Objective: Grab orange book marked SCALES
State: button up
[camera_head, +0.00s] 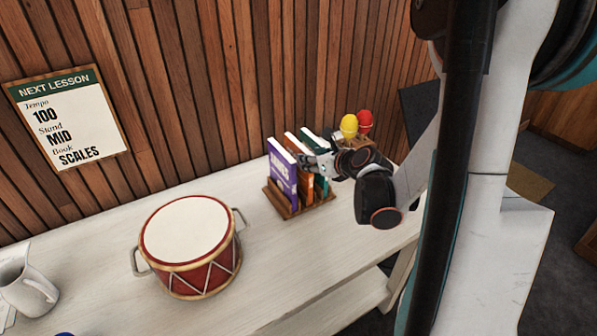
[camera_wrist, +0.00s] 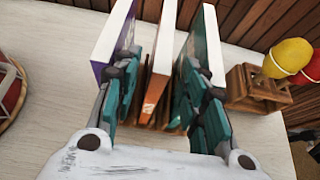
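The orange book (camera_head: 293,145) stands upright in a wooden rack (camera_head: 283,208), between a purple book (camera_head: 280,176) and a teal book (camera_head: 312,142). Its orange spine also shows in the wrist view (camera_wrist: 156,92). My gripper (camera_head: 312,160) is at the books and partly hides them in the head view. In the wrist view my gripper (camera_wrist: 160,75) has its fingers apart, with the orange book between them. The left finger is by the purple book and the right finger overlaps the teal book. Gaps show beside the orange spine. The spine lettering is not readable.
A wooden holder with yellow and red egg-shaped items (camera_head: 349,126) stands right of the rack. A red drum (camera_head: 190,245) stands to the left, with a white mug (camera_head: 28,292) farther left. A wall sign (camera_head: 67,117) reads "Book SCALES". The plank wall is close behind.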

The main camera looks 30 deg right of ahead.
aim_at(299, 169)
jog(key=b+x, duration=0.2)
jog(key=x, duration=0.6)
jog(key=shift+r, duration=0.1)
jog(key=shift+c, duration=0.5)
grip_shut()
